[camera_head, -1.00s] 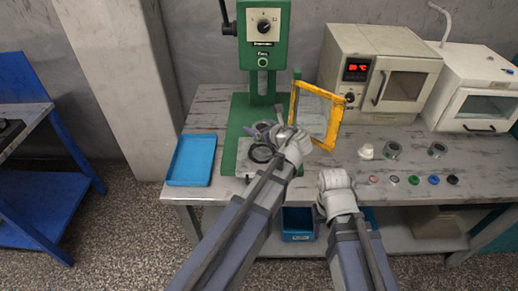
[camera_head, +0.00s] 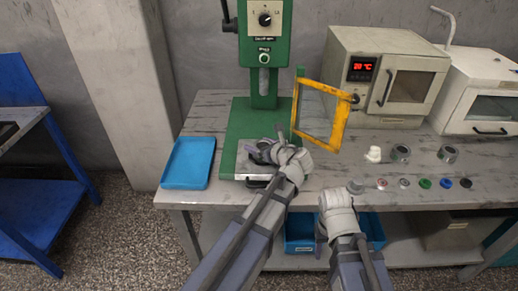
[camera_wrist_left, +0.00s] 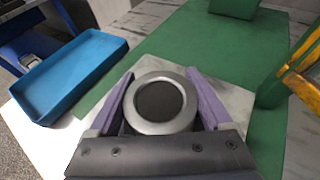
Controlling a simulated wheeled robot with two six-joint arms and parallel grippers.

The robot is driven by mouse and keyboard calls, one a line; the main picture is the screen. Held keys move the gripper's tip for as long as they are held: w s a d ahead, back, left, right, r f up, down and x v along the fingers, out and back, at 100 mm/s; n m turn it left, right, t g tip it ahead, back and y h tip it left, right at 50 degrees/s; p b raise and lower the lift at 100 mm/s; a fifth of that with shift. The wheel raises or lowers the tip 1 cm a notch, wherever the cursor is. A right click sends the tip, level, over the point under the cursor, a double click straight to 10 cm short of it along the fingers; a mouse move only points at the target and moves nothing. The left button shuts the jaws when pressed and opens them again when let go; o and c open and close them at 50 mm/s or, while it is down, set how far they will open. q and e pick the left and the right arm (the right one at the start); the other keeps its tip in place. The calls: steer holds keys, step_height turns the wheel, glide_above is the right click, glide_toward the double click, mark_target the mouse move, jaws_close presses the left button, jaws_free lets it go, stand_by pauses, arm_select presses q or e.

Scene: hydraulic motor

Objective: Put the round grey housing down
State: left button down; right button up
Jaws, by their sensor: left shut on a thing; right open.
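The round grey housing (camera_wrist_left: 160,101) is a ring-shaped part with a dark round middle. It sits between the two purple fingers of my left gripper (camera_wrist_left: 163,96), which is shut on it. In the head view my left gripper (camera_head: 264,150) is low over the grey plate (camera_head: 245,170) on the green press base. The fingers and wrist hide much of the housing there, and I cannot tell whether it touches the plate. My right gripper (camera_head: 336,192) is open and empty near the table's front edge.
The green press (camera_head: 265,60) stands behind, with a yellow-framed guard (camera_head: 322,112) to the right. A blue tray (camera_head: 188,163) lies to the left. Small coloured parts and grey cylinders (camera_head: 400,152) lie on the right, before two white ovens (camera_head: 385,75).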

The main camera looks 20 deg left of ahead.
arm_select(q)
steer(key=shift+f, duration=0.15)
jaws_free()
steer(key=shift+r, duration=0.2)
